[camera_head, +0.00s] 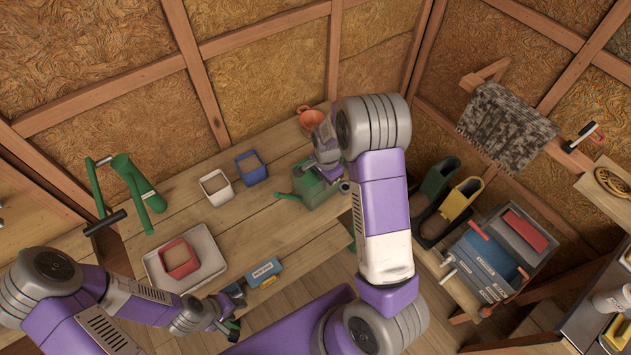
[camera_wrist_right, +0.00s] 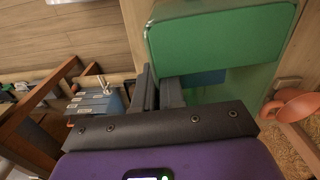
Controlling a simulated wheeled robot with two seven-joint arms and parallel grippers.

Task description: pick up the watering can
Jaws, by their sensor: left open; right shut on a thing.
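The green watering can (camera_head: 311,189) stands near the right end of the wooden table, its spout pointing left. My right gripper (camera_head: 330,172) is at the can's right side and is shut on it; the exact grip is partly hidden by my arm. In the right wrist view the can's green body (camera_wrist_right: 220,42) fills the top, and the dark fingers (camera_wrist_right: 159,92) are close together just below it. I cannot tell whether the can is clear of the table. My left gripper (camera_head: 232,308) is open and low at the table's front edge, away from the can.
On the table are a blue pot (camera_head: 250,168), a white pot (camera_head: 216,188), a red pot (camera_head: 179,259) in a white tray (camera_head: 213,262), and an orange pot (camera_head: 312,119) behind the can. A blue box (camera_head: 265,272) lies near the front edge. Boots (camera_head: 455,203) and a toolbox (camera_head: 487,257) stand right.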

